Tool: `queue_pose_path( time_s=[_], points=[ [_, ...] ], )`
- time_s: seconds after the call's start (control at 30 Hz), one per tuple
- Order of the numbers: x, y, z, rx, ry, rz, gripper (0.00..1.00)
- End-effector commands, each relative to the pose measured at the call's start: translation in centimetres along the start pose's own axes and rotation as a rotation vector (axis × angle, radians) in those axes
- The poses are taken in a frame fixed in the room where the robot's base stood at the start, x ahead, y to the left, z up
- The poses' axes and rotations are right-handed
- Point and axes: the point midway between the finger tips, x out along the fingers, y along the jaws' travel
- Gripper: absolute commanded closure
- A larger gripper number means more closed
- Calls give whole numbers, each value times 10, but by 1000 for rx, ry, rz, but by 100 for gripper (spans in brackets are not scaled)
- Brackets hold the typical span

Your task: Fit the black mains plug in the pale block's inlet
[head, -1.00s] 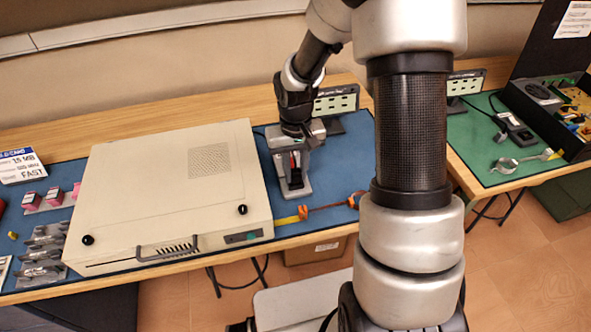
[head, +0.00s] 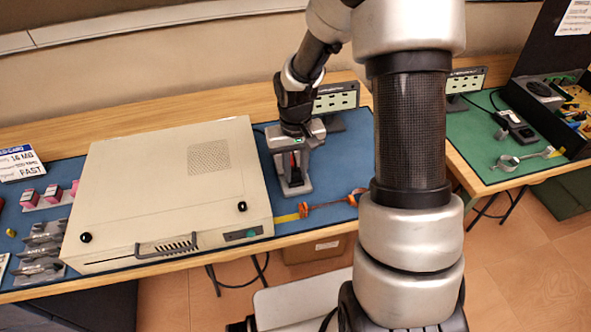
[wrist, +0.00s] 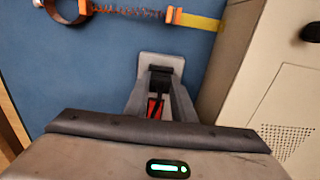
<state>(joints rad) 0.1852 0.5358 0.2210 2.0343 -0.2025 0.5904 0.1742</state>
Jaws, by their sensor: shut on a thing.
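My gripper (head: 293,170) points down in the middle of the blue mat and is shut on the black mains plug. The plug (wrist: 160,78) shows as a small dark body between the fingertips in the wrist view. A red part (wrist: 154,108) shows between the fingers nearer the palm. The pale grey block (head: 294,188) is directly under the fingertips, and its rounded top end also shows in the wrist view (wrist: 162,60). The plug overlaps the block in both views. The inlet is hidden, and I cannot tell whether the plug is in it or just above it.
A large beige case (head: 170,190) stands close to the left of my gripper. A coiled strap with orange ends (head: 330,205) lies on the mat (head: 345,165) in front. A small dark display stand (head: 336,100) is behind. A green-topped table (head: 480,150) is at right.

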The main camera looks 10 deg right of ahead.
Motion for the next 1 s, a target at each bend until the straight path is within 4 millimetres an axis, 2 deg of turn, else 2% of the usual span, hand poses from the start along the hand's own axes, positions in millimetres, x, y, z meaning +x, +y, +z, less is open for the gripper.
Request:
queue_pose_path(
  time_s=[0.03,0.07,0.2,0.73,0.77,1.0],
  points=[
    [2,0,1,0,-2,0,90],
    [2,0,1,0,-2,0,75],
    [2,1,1,0,-3,0,55],
    [3,5,2,5,-6,5,55],
    [3,5,2,5,-7,5,60],
    [4,5,3,5,-8,5,59]
  ],
)
